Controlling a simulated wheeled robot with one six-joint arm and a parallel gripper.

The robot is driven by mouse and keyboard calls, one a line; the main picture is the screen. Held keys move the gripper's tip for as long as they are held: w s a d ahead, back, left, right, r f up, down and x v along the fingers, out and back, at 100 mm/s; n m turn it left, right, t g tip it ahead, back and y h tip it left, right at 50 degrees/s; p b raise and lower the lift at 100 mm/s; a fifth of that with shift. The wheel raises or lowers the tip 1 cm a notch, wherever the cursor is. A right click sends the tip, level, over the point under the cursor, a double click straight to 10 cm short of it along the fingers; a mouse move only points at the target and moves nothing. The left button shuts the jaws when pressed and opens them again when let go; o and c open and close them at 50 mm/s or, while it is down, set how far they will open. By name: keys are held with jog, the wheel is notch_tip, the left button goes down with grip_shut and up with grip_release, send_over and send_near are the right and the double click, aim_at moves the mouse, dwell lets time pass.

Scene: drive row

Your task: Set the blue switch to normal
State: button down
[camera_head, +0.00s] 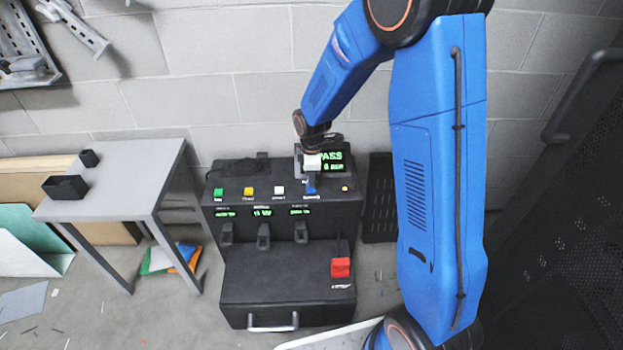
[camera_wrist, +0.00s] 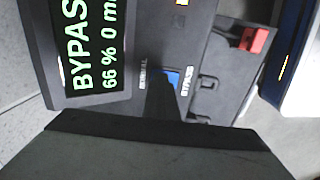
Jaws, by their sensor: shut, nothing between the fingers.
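The blue switch (camera_head: 311,190) is on the sloped top of the black console (camera_head: 235,172), at the right of a row of coloured buttons. In the wrist view the blue switch (camera_wrist: 173,78) shows beside my dark fingers, which hide part of it. A NORMAL label (camera_wrist: 143,75) and a BYPASS label (camera_wrist: 187,81) lie on either side of it. My gripper (camera_head: 311,177) is shut with nothing in it, right at the switch; I cannot tell whether it touches. It also fills the lower wrist view (camera_wrist: 162,82). The display (camera_wrist: 92,45) reads BYPASS, its end cut off.
Green (camera_head: 218,192), yellow (camera_head: 248,191) and white (camera_head: 279,190) buttons sit left of the switch. A red handle (camera_head: 340,267) stands on the console's lower step. A grey table (camera_head: 120,190) stands left, and a dark perforated cabinet (camera_head: 560,200) is at right.

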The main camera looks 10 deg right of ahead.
aim_at(312, 192)
jog(key=shift+s+a, duration=0.1)
jog(key=shift+s, duration=0.5)
notch_tip(312, 192, up, 17)
jog(key=s, duration=0.1)
jog(key=shift+s+a+r, duration=0.15)
jog(key=shift+s+a, duration=0.05)
jog(key=shift+s, duration=0.05)
dwell(0.5)
